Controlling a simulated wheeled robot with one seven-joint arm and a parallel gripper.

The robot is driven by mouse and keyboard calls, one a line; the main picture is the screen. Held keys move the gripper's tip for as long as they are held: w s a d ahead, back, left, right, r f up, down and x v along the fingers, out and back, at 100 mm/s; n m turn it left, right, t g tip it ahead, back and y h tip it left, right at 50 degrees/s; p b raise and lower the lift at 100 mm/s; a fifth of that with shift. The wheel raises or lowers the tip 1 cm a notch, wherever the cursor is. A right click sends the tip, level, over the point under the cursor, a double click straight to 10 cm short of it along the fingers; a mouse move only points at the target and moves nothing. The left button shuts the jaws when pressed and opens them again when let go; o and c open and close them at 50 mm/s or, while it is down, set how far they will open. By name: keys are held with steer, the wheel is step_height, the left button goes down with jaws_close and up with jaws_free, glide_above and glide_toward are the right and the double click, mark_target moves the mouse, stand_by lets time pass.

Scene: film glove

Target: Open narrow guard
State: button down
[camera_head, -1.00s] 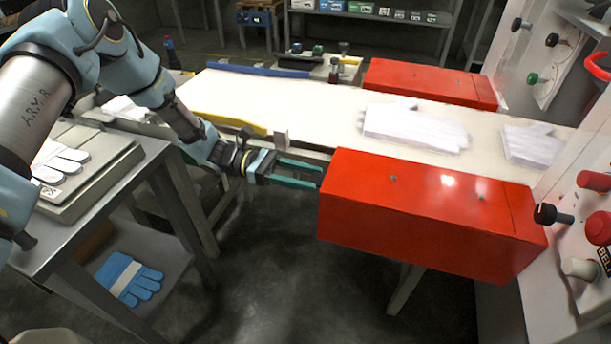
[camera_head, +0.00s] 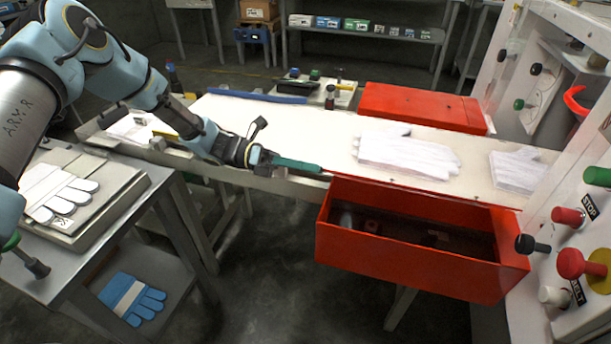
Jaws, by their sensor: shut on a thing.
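The near red guard (camera_head: 420,262) is a long red box on the front side of the conveyor. Its top is open and its dark inside shows, with a few small parts in it. A thin red edge (camera_head: 425,187), which looks like its raised lid seen nearly edge-on, runs along the conveyor side. My gripper (camera_head: 318,167) reaches in from the left, its green fingers closed at the left end of that edge. The exact grip point is too small to make out. A second red guard (camera_head: 420,105) on the far side of the conveyor is closed.
White gloves (camera_head: 405,153) lie on the pale conveyor (camera_head: 240,118), with more (camera_head: 517,170) at its right end. A control panel with knobs (camera_head: 568,263) stands at the right. A glove-topped bench (camera_head: 150,165) is at the left. The floor in front is clear.

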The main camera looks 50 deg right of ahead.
steer(key=w+d+r+n, duration=0.2)
steer(key=d+r+n, duration=0.1)
steer(key=d+n, duration=0.3)
steer(key=shift+d+r+n+p, duration=0.3)
steer(key=shift+r+n+p, duration=0.1)
steer(key=shift+n, duration=0.2)
steer(key=shift+w, duration=0.15)
steer(key=shift+c, duration=1.6)
jaws_free()
steer(key=shift+f, duration=0.1)
steer(key=b+v, duration=0.3)
steer(key=v, duration=0.6)
steer(key=shift+w+a, duration=0.1)
steer(key=shift+w, duration=0.05)
steer(key=shift+w+a, duration=0.25)
steer(key=shift+w, duration=0.4)
